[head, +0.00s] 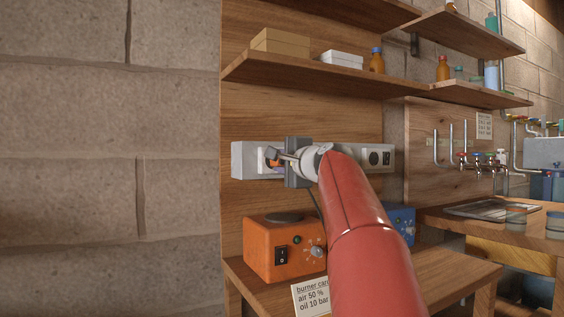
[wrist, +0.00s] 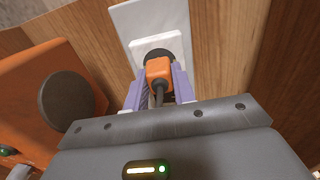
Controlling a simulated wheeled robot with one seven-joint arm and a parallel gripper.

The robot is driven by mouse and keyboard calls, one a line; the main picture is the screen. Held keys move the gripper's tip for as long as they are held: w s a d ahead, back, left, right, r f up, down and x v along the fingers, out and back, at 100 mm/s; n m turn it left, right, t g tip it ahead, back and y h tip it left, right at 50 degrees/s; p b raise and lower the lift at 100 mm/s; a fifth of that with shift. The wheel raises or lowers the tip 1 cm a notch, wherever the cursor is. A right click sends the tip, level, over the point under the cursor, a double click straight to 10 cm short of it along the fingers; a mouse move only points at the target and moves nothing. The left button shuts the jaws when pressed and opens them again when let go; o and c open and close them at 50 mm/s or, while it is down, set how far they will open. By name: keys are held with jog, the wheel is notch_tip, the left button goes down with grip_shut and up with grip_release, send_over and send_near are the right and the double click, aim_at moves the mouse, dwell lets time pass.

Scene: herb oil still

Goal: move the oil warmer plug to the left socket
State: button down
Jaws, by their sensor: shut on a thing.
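The orange oil warmer plug (wrist: 158,70) is held between the fingers of my gripper (wrist: 158,85), which is shut on it; a dark cord runs back from it. In the wrist view the plug is in front of a dark round socket (wrist: 176,47) on a white plate; I cannot tell how deep it sits. In the head view my gripper (head: 273,158) is at the left end of the grey socket strip (head: 244,160), with a bit of the plug (head: 271,154) showing. My gripper and arm hide the strip's middle. The orange warmer (head: 261,252) stands below.
A blue device (head: 402,222) stands behind my arm on the wooden bench (head: 435,275). A burner card (head: 311,296) is at the bench front. A shelf (head: 300,75) with boxes and bottles hangs above the strip. A brick wall (head: 110,150) is at left.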

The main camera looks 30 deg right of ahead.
jog(key=shift+w+p, duration=0.3)
jog(key=shift+w, duration=0.25)
jog(key=c, duration=1.1)
grip_release()
jog(key=s+b, duration=0.2)
jog(key=s, duration=0.6)
jog(key=s+a+f+n+g+p, duration=0.1)
jog(key=s+a+f+n+g, duration=0.15)
jog(key=s+a+f, duration=0.35)
jog(key=s+a+f+n+g+y, duration=0.15)
jog(key=a+f+n, duration=0.25)
jog(key=f, duration=0.4)
jog(key=s+a+f+n+g+p, duration=0.1)
jog(key=s+a+f+n+g, duration=0.3)
jog(key=f, duration=0.3)
jog(key=s+a+f+n+g, duration=0.1)
jog(key=s+f+n, duration=0.1)
jog(key=s+f, duration=0.3)
jog(key=s+a+f+n+g+h+p, duration=0.1)
jog(key=s+f+n+g, duration=0.1)
jog(key=s+f, duration=0.4)
jog(key=s+a+f+n+g+h, duration=0.1)
jog(key=s+a+f+n, duration=0.1)
jog(key=s+f, duration=0.4)
notch_tip(320, 180, down, 3)
jog(key=shift+r+n, duration=0.2)
jog(key=shift+n, duration=0.35)
